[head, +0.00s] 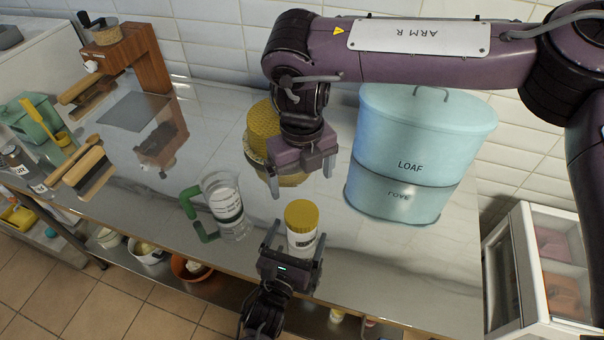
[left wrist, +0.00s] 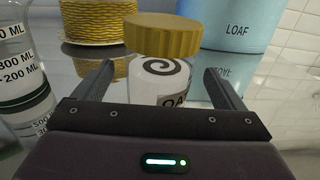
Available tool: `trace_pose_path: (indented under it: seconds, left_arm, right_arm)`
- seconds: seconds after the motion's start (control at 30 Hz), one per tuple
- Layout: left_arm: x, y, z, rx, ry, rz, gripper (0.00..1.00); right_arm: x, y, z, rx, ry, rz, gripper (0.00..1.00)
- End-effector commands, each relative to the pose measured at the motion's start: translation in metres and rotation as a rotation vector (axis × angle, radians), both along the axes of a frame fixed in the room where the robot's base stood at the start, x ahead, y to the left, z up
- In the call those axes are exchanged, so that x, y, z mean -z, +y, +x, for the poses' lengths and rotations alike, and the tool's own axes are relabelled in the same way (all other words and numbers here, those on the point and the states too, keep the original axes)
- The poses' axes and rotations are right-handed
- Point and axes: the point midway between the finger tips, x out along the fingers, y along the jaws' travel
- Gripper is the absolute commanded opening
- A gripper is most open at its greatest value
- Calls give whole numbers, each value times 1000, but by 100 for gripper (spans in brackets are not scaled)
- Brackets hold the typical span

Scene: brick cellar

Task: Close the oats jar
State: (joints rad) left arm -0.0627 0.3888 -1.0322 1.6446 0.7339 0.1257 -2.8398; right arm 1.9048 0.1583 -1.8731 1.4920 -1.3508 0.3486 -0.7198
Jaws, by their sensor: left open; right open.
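The oats jar (head: 301,243) is white with a dark label and stands upright near the counter's front edge. Its yellow lid (head: 301,215) rests on top; I cannot tell how tightly it sits. In the left wrist view the jar (left wrist: 150,85) shows a spiral and part of its lettering below the ribbed lid (left wrist: 162,35). My left gripper (head: 298,236) is open, low at the jar's front, with its fingers on either side of the jar. My right gripper (head: 302,181) is open and empty, above and behind the lid.
A glass measuring jug (head: 226,205) with a green handle stands close left. A yellow textured container (head: 262,130) is behind, partly hidden by my right arm. A blue LOAF bin (head: 412,140) stands back right. The front counter right of the jar is clear.

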Motion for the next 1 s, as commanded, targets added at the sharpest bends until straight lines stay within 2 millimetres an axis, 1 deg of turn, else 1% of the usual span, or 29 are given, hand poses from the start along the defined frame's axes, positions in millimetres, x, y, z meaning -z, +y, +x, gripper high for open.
trace_pose_path:
  seconds: [0.03, 0.1, 0.2, 0.33, 0.47, 1.0]
  left_arm:
    - [3, 4, -10, 0, 3, 0, 92]
    - [3, 8, -22, 1, 2, 0, 92]
    - [2, 13, -37, 1, 2, 1, 92]
    - [1, 18, -49, -1, 1, 0, 92]
    - [0, 19, -52, -1, -1, 0, 92]
    - [0, 19, -52, -1, 0, 0, 92]
  right_arm:
    - [4, 0, 0, 0, 0, 0, 92]
    - [6, 0, 0, 0, 0, 0, 92]
    - [8, 0, 0, 0, 0, 0, 92]
    - [10, 0, 0, 0, 0, 0, 92]
    - [10, 0, 0, 0, 0, 0, 92]
    - [9, 0, 0, 0, 0, 0, 92]
